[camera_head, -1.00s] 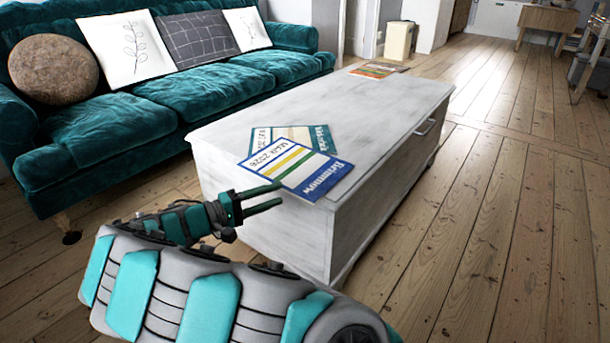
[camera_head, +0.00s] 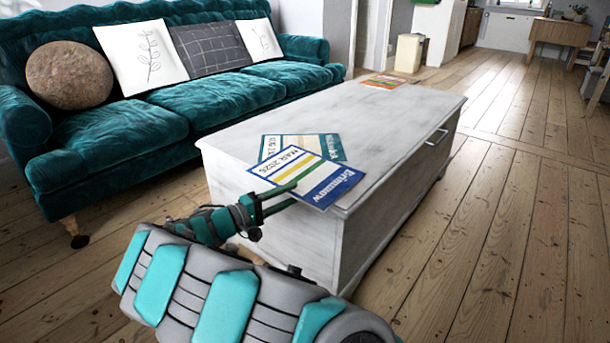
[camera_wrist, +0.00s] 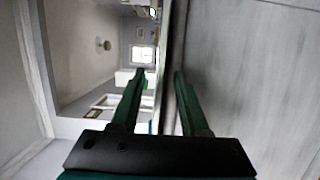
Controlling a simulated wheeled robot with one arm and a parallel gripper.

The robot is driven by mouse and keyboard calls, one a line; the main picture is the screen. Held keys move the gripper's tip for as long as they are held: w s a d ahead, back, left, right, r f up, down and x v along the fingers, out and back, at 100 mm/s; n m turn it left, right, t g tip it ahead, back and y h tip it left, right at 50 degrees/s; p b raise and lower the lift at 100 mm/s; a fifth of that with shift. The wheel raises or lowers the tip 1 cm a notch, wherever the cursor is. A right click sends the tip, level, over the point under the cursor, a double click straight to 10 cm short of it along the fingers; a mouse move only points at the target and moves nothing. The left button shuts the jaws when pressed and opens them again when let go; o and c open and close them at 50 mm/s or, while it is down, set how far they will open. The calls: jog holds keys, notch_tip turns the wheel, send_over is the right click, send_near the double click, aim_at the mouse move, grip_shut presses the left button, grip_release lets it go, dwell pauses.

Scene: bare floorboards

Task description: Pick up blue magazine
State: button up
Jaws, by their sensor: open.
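The blue magazine (camera_head: 336,187), with a blue band and yellow and green stripes, lies flat on the near end of the white wooden table (camera_head: 365,115). Its near corner reaches the table's edge and seems to stick out past it. My gripper (camera_head: 297,193) is open at the magazine's near left edge, its fingers overlapping that edge in the head view. In the wrist view my gripper (camera_wrist: 160,75) shows two parted green fingers, with a thin dark strip between them. I cannot tell whether that strip is the magazine or the table's edge.
A teal-striped magazine (camera_head: 320,143) lies partly under the blue one. An orange magazine (camera_head: 383,80) lies at the table's far end. A teal sofa (camera_head: 120,140) with cushions stands behind the table at left. Open floorboards (camera_head: 510,230) lie to the right.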

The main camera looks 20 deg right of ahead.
grip_shut()
dwell(0.3)
dwell(1.1)
